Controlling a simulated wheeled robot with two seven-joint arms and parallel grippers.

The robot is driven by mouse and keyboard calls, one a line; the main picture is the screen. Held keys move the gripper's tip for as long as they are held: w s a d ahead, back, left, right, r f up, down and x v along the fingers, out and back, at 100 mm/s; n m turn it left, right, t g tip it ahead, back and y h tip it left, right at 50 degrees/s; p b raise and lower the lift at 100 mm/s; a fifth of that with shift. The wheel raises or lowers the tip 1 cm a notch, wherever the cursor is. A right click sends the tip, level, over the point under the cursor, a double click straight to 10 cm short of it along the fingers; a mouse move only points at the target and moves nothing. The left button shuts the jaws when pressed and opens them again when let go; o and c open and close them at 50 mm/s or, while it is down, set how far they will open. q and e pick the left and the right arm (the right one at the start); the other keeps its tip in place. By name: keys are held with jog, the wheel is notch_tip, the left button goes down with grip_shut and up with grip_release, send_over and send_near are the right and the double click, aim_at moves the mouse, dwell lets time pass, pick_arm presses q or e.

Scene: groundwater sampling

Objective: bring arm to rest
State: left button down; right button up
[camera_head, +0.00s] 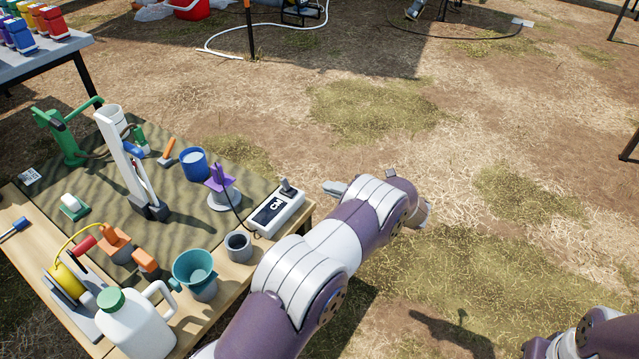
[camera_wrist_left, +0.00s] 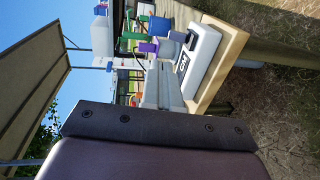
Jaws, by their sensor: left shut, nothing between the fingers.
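My left arm, purple and white, comes in from the bottom of the head view and reaches out past the right edge of the table. My left gripper (camera_head: 334,188) shows only as grey fingers beside the forearm, pointing left towards the table. It is shut and empty. In the wrist view its pale fingers (camera_wrist_left: 163,88) show beyond the dark gripper body, with the table behind. Part of my right arm shows at the bottom right of the head view; its gripper is out of view.
The wooden table (camera_head: 225,299) at left holds a white meter (camera_head: 276,213), a purple clamp (camera_head: 220,180), a blue cup (camera_head: 194,163), a grey cup (camera_head: 239,247), a teal funnel (camera_head: 193,267) and a white jug (camera_head: 137,326). Open grassy ground lies right of it.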

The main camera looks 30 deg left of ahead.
pick_arm(q)
jog(key=shift+s+d+r, duration=0.1)
jog(key=shift+d+r, duration=0.15)
jog(key=shift+d, duration=0.35)
